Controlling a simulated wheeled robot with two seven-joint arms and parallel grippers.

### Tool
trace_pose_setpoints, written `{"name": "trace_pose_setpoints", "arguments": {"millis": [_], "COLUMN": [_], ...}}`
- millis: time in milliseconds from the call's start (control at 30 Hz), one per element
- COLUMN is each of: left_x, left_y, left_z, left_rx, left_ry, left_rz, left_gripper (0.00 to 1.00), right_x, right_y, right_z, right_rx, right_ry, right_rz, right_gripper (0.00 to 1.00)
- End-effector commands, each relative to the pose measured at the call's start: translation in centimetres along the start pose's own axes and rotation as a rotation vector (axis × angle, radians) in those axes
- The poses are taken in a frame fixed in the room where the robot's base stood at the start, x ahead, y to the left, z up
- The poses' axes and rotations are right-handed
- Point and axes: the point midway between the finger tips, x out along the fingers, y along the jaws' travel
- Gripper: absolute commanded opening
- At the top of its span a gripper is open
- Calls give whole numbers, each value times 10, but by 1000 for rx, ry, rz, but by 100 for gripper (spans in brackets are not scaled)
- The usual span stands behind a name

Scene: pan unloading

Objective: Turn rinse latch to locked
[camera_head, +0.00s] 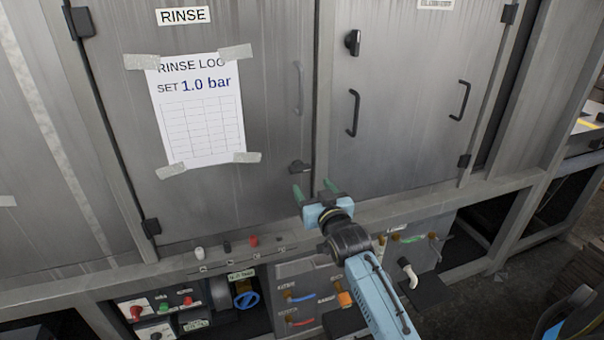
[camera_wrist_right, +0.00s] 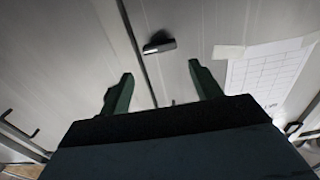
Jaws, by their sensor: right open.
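The rinse latch (camera_head: 299,167) is a small dark handle near the lower right edge of the left door, the one under the RINSE sign (camera_head: 183,16). Its handle lies roughly level, pointing right toward the seam between the doors. My right gripper (camera_head: 313,187) is open and empty, with its green fingers just below the latch and apart from it. In the right wrist view the latch (camera_wrist_right: 159,46) shows beyond the gap between the two open fingers (camera_wrist_right: 160,70). My left gripper is not in view.
A taped rinse log sheet (camera_head: 201,110) is left of the latch. The right door has a dark knob (camera_head: 353,42) and bar handles. Small coloured buttons (camera_head: 253,240) sit on the ledge below. A blue valve wheel (camera_head: 246,300) and hoses are lower down.

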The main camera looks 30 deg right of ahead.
Motion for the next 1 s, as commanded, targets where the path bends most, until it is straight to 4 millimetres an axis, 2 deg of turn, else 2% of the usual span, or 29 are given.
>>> {"name": "trace_pose_setpoints", "arguments": {"millis": [33,200,400,600,900,933,1000], "left_x": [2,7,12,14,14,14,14], "left_y": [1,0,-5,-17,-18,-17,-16], "left_z": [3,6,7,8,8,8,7], "left_rx": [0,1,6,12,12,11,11], "left_ry": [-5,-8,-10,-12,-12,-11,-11], "left_rz": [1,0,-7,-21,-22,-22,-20], "left_gripper": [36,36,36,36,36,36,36], "right_x": [13,46,75,88,90,90,90], "right_y": [0,0,0,0,0,0,0], "right_z": [0,1,1,1,1,1,1], "right_rx": [0,-1,-1,-1,-1,-1,-1], "right_ry": [2,0,-1,-1,-1,-1,-1], "right_rz": [0,-1,0,-1,-1,-1,-1], "right_gripper": [64,64,64,64,64,62,53]}}
